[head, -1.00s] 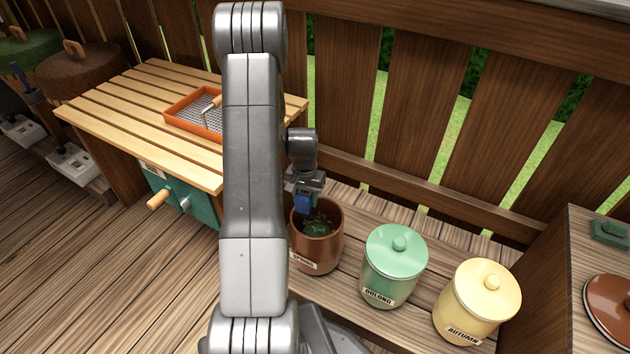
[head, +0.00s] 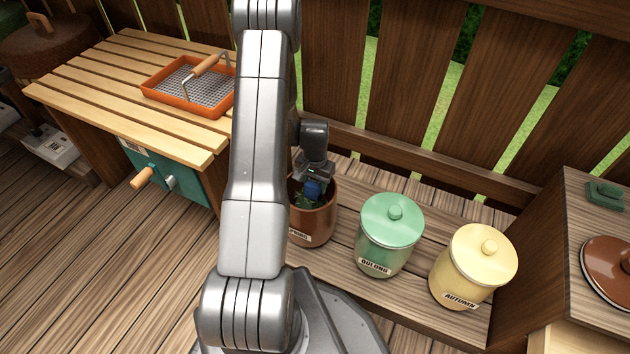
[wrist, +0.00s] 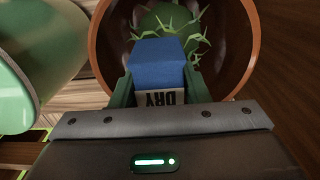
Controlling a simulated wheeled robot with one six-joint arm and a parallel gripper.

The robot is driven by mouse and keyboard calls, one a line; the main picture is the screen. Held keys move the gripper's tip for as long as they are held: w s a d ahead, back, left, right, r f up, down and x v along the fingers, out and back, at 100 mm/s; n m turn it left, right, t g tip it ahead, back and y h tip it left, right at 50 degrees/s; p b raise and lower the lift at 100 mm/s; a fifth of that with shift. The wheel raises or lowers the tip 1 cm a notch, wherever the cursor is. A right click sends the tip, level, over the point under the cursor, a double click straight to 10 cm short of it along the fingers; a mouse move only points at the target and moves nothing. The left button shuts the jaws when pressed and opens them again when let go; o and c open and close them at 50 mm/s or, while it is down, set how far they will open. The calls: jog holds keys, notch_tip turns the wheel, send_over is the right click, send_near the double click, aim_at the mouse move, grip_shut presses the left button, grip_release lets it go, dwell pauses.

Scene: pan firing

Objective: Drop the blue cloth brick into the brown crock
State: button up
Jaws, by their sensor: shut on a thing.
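The blue cloth brick (wrist: 157,66) has a white label reading DRY and sits between the fingers of my gripper (wrist: 155,88). In the head view the brick (head: 313,190) is at the mouth of the brown crock (head: 318,222), with my gripper (head: 313,178) just above it. In the wrist view the crock's rim (wrist: 256,50) surrounds the brick's far end, and green spiky leaves show inside the crock. The crock has no lid on. My arm hides the crock's left part in the head view.
A green lidded jar marked OOLONG (head: 388,238) stands right of the crock, and a yellow lidded jar marked AUTUMN (head: 472,268) stands beyond it. An orange tray with mesh (head: 165,97) lies on the slatted table (head: 100,85) at left. A fence stands behind.

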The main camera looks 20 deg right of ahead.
jog(key=shift+f, duration=0.1)
jog(key=o, duration=1.1)
notch_tip(320, 180, up, 14)
jog(key=p, duration=0.4)
jog(key=shift+f, duration=0.1)
notch_tip(320, 180, down, 14)
jog(key=b, duration=0.4)
jog(key=shift+r+p, duration=1.3)
jog(key=shift+r, duration=1.05)
